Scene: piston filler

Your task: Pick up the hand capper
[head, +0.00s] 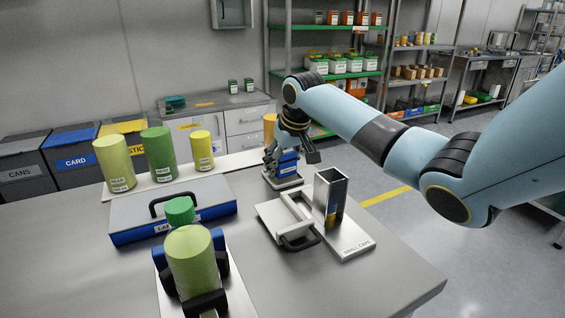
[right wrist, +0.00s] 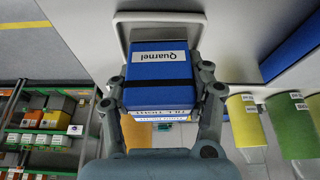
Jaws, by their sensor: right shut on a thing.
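The hand capper, which I take to be the blue block (head: 288,164) with a white label and a dark band, is at the far edge of the table. It sits in or just over a pale holder (head: 284,184); I cannot tell whether it touches. My right gripper (head: 284,152) comes down from above and is shut on it. My left gripper is not in view.
A metal chute (head: 329,197) on a "small caps" plate (head: 358,246) stands right of centre. A green-capped bottle (head: 192,260) stands in a clamp at the front. A blue-sided case (head: 130,234) and several cylinders (head: 159,155) are at left. The table's right front is clear.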

